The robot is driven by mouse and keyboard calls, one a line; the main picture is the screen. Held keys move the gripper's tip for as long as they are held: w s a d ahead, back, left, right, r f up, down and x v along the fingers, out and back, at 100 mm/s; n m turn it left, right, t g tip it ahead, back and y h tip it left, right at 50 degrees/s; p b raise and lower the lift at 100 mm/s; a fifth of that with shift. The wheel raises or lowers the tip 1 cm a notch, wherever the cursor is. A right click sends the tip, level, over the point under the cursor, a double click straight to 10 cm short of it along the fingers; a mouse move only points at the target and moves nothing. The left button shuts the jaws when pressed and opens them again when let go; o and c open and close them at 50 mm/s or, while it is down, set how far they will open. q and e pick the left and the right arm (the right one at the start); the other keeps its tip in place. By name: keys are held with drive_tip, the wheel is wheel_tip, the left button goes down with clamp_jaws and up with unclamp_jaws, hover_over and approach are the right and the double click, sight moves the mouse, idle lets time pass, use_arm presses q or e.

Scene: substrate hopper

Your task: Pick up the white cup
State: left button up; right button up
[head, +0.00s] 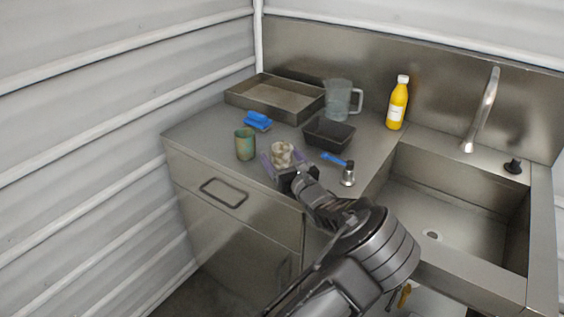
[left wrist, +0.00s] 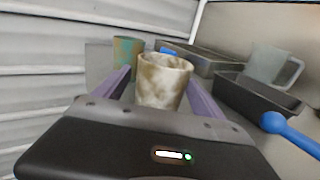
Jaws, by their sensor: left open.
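The white cup (head: 281,153) has brownish mottled patches and stands upright on the steel counter. In the left wrist view the cup (left wrist: 163,82) is in the middle, between the two purple fingers. My left gripper (head: 279,163) is open, with one finger on each side of the cup. I cannot tell whether the fingers touch it. The lower part of the cup is hidden behind the gripper body in the left wrist view. My right gripper is not in view.
A green-brown cup (head: 245,144) stands close on the left. A black tray (head: 329,133), blue brush (head: 334,158) and metal shaker (head: 348,175) are on the right. Behind are a blue sponge (head: 257,121), steel pan (head: 262,100), clear jug (head: 338,100) and yellow bottle (head: 397,104). A sink (head: 455,215) lies right.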

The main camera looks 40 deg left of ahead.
use_arm(q)
drive_tip(key=shift+c, duration=0.3)
drive_tip(key=c, duration=1.4)
wheel_tip(320, 180, up, 10)
drive_tip(key=shift+r, duration=0.1)
idle(0.3)
